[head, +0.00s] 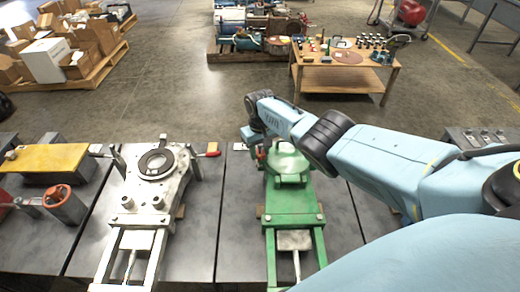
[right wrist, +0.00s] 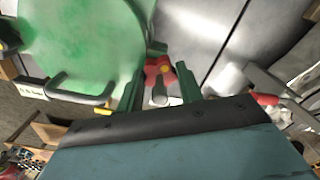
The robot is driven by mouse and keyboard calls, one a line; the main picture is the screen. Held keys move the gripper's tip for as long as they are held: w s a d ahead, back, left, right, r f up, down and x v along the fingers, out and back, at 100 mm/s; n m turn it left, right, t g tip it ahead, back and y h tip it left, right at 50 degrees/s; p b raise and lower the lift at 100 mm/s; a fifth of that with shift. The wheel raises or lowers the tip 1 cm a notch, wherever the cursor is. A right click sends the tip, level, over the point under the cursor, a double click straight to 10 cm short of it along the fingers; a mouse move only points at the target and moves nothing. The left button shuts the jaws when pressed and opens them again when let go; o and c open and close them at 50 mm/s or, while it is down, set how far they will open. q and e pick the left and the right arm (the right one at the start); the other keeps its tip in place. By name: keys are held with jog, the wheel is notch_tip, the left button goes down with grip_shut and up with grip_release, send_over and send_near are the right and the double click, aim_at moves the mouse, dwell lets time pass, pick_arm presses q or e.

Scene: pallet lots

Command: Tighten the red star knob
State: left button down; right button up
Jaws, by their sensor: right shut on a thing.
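The red star knob (right wrist: 154,70) shows in the right wrist view at the edge of the green round-topped fixture (right wrist: 85,45). My right gripper (right wrist: 160,90) has its two green fingers on either side of the knob and is shut on it. The fingers hide part of the knob. In the head view the green fixture (head: 292,205) stands on the dark bench, and my right gripper (head: 259,150) is at its far left side. A small bit of red shows there, mostly hidden by the gripper. My left gripper is not in view.
A grey metal fixture (head: 148,200) with a red-handled clamp (head: 208,153) stands left of the green one. A wooden table (head: 340,75) with small parts and pallets stand beyond. Bare bench lies between the fixtures.

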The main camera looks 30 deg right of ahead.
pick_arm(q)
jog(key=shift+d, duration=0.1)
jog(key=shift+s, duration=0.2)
pick_arm(e)
jog(key=o, duration=1)
notch_tip(320, 180, up, 8)
jog(key=p, duration=0.4)
jog(key=shift+p, duration=0.3)
notch_tip(320, 180, up, 4)
jog(key=shift+r+p, duration=0.15)
jog(key=shift+p, duration=0.45)
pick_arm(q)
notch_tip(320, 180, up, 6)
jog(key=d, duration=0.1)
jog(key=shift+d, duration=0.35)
pick_arm(e)
jog(key=shift+r, duration=0.6)
